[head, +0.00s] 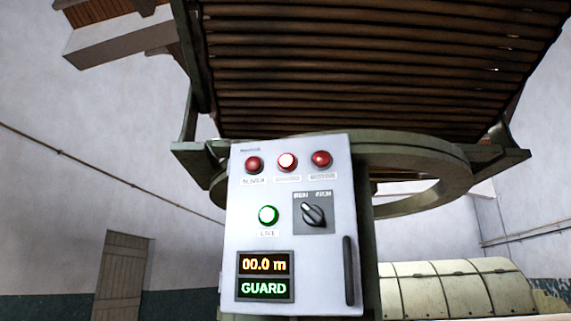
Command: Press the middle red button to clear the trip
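A pale grey control box (313,242) stands upright in the centre of the head view. Three red buttons sit in a row near its top. The middle red button (287,161) has a bright, whitish centre, and its label below is too blurred to read surely. The left red button (254,164) is labelled "SLIVER" and looks dark. The right red button (321,159) also looks dark, with a label like "MOTOR". A lit green-ringed lamp or button (268,215) is labelled "LIVE". The display (265,276) reads "00.0 m" and "GUARD". Neither gripper is in view.
A black rotary selector (313,212) and a vertical black handle (348,270) are on the box. A large slatted lattice apron (350,75) hangs above and behind it. A green curved frame (440,185) juts out right. A cream rounded cover (455,288) stands lower right.

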